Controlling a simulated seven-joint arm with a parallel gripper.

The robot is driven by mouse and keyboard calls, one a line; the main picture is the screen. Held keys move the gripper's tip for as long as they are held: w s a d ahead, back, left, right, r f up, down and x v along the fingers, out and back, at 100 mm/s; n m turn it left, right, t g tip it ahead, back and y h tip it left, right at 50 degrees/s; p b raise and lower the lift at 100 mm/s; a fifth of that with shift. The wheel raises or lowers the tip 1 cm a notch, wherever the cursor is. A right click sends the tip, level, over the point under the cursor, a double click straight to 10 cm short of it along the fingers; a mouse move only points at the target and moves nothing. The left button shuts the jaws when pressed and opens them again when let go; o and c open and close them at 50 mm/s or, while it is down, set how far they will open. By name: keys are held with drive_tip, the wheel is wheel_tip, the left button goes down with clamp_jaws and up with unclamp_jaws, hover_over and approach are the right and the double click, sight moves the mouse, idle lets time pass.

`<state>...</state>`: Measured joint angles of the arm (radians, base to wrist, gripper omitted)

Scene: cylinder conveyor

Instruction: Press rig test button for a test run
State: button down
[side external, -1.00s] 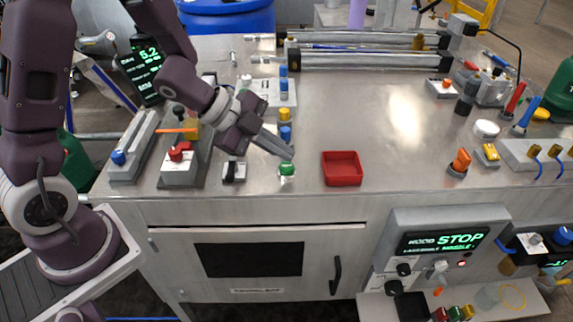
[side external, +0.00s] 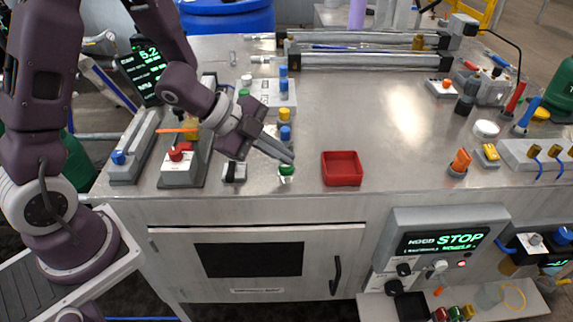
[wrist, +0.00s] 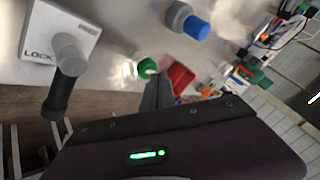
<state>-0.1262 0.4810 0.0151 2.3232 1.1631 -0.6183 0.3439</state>
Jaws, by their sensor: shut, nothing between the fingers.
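A small green button (side external: 287,170) stands near the front edge of the metal table, left of a red tray (side external: 342,170). My gripper (side external: 290,158) is shut and empty. It slants down to the right, with its tips at the top of the green button in the side view; I cannot tell whether they touch. In the wrist view the green button (wrist: 147,67) shows just beyond the shut fingertips (wrist: 160,76), with a bright patch beside it. No label on the button is readable.
A black-handled switch (side external: 234,172) stands left of the button, and a grey box with a red knob (side external: 177,153) farther left. Blue and yellow cylinders (side external: 285,125) stand behind it. The table right of the red tray is mostly clear. A panel reads STOP (side external: 460,239).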

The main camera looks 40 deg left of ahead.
sight(282, 167)
drive_tip(key=shift+f, duration=0.4)
idle(0.5)
drive_tip(key=shift+r, duration=3.4)
